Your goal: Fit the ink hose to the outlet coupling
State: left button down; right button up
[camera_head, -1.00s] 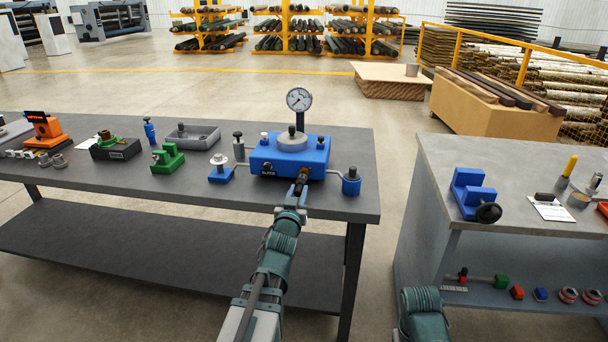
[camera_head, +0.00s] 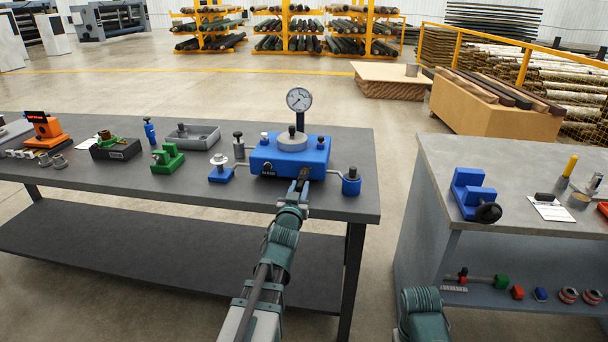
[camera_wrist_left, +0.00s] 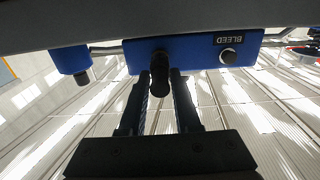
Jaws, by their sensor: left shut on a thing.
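A blue ink unit (camera_head: 262,159) with a round gauge (camera_head: 299,99) on top stands near the right end of the dark bench. My left gripper (camera_head: 304,180) is at its front face, right of the BLEED knob (camera_head: 267,167). In the left wrist view, the blue unit (camera_wrist_left: 200,62) appears upside down. There my left gripper's two fingers are on either side of a short dark cylindrical piece (camera_wrist_left: 160,82), likely the hose end or coupling. It lies against the blue face. I cannot tell hose from coupling or whether they are joined. My right gripper is not in view.
A small blue canister (camera_head: 351,186) stands right of the unit, joined by a pipe. A blue block with a silver top (camera_head: 220,174) stands left. A green fixture (camera_head: 168,158) and grey tray (camera_head: 192,136) are farther left. A second bench (camera_head: 500,160) stands right.

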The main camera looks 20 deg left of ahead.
pick_arm(q)
jog(key=shift+w, duration=0.2)
dwell(0.7)
jog(key=m, duration=1)
jog(key=shift+m, duration=0.8)
jog(key=c, duration=0.5)
grip_release()
jog(key=shift+c, duration=0.2)
jog(key=shift+s, duration=0.1)
